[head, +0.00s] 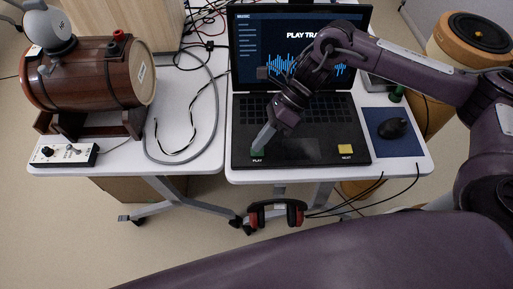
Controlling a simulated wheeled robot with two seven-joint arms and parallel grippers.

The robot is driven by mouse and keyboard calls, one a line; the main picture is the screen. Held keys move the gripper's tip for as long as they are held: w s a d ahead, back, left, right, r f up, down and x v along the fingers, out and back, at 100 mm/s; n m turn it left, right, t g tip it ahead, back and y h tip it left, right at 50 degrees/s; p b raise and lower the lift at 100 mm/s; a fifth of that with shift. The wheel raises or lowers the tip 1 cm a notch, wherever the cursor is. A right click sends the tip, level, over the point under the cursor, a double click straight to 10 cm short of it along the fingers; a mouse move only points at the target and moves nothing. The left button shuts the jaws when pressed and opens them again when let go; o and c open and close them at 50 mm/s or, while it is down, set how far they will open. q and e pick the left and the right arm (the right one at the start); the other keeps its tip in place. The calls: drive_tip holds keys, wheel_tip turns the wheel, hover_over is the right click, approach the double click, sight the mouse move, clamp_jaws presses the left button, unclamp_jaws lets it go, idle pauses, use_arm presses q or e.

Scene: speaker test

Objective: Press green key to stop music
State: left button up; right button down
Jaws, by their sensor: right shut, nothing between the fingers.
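A black laptop (315,150) stands open on the right white table. Its screen (275,30) shows "MUSIC", part of the words "PLAY TRA" and a blue waveform. A green key (257,154) labelled "PLAY" is at the laptop's front left corner. A yellow key (345,149) labelled "NEXT" is at its front right. My right gripper (256,148) is shut and empty, pointing down at the green key and partly covering it. I cannot tell whether the tips touch it. My left gripper is not in view.
A wooden barrel-shaped device (85,75) on a stand and a small switch box (64,155) occupy the left table. A black mouse (392,128) lies on a blue pad (392,148) right of the laptop. Cables run between the tables. Red-black headphones (277,214) hang below the front edge.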

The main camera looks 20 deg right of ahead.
drive_tip(key=shift+f+b, duration=0.45)
drive_tip(key=shift+b, duration=0.15)
drive_tip(key=shift+s+d, duration=0.15)
drive_tip(key=shift+d, duration=0.05)
